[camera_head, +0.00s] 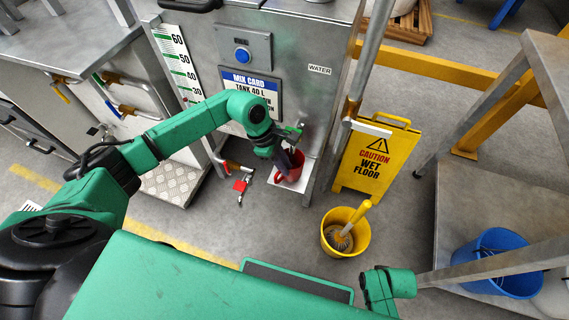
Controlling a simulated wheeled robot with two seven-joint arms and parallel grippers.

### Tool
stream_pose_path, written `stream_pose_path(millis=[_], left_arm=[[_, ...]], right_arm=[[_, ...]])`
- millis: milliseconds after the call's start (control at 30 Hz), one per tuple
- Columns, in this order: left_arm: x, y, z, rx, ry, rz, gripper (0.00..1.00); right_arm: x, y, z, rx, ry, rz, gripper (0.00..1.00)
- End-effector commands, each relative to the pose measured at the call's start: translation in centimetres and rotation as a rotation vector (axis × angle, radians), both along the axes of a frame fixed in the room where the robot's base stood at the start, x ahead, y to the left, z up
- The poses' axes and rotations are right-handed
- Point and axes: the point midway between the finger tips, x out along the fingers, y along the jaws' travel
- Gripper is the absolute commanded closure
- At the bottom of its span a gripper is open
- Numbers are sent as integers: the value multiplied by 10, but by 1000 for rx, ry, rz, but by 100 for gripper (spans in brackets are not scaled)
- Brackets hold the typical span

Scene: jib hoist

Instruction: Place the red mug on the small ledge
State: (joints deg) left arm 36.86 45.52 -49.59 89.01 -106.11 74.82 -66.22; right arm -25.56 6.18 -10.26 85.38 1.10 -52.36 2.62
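The red mug (292,174) is low at the front of the grey tank cabinet, at the small pale ledge (287,186). Its base appears to be over or on the ledge; I cannot tell whether they touch. My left gripper (285,156) reaches down to the mug's top and partly hides it. The fingers are dark and small, so I cannot tell whether they are closed on the mug. My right gripper is not in view; only a green part of that arm shows at the lower right.
A yellow wet-floor sign (374,157) and a yellow bucket (345,232) with a brush stand right of the ledge. A red-handled valve (240,184) is left of it. A blue bucket (493,262) sits on the metal rack (452,215) at right. A mix card (250,88) is above.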

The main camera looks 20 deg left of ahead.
Motion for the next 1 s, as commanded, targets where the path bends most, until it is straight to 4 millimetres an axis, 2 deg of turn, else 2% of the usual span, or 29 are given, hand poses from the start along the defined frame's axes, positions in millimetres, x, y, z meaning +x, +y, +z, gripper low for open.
stream_pose_path(millis=[67, 167, 400, 533, 667, 1000], left_arm=[[0, 1, 4, 0, -1, 0, 85], [1, 9, 22, 2, -4, 2, 85], [-1, 33, 84, 2, -4, 2, 85], [-2, 41, 106, 0, -3, 1, 85], [-3, 44, 113, 1, 0, 0, 85], [-3, 44, 113, 0, 0, 0, 85]], right_arm=[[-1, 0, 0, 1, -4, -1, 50], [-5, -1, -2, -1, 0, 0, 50], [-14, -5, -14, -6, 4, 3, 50], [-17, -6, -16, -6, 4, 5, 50], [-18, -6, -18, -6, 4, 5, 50], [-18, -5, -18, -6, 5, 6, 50]])
